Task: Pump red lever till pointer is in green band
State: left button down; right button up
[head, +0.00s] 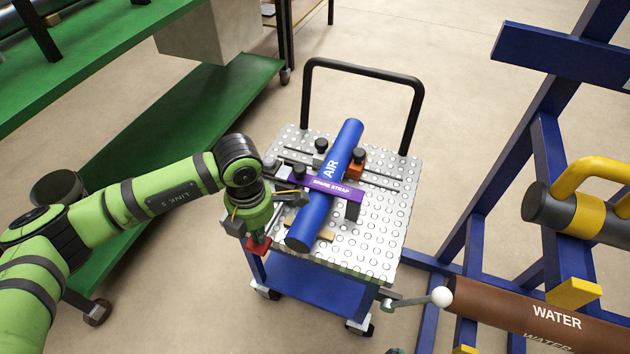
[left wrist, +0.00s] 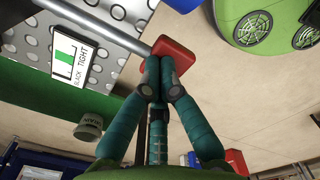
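The red lever end (head: 258,246) sits at the front left corner of a perforated cart. In the left wrist view, the red lever (left wrist: 176,52) sits on a grey bar. My left gripper (head: 254,233) is at the lever. Its teal fingers (left wrist: 158,72) are drawn together, with their tips at the lever's near side and overlapping it in view; no part of the lever shows between them. A white gauge plate (left wrist: 74,60) marked SLACK and TIGHT has a green band (left wrist: 63,50); I cannot make out the pointer.
A blue AIR pipe (head: 318,215) lies on the cart top (head: 372,240) under a purple SPARE STRAP bar (head: 325,186). A green bench (head: 180,130) stands to the left. A blue rack (head: 500,170) with a brown WATER pipe (head: 500,308) stands right. Floor shows behind the cart.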

pick_arm(q)
jog(key=shift+r, duration=0.1)
jog(key=shift+r+p, duration=2.35)
jog(key=shift+r, duration=1.2)
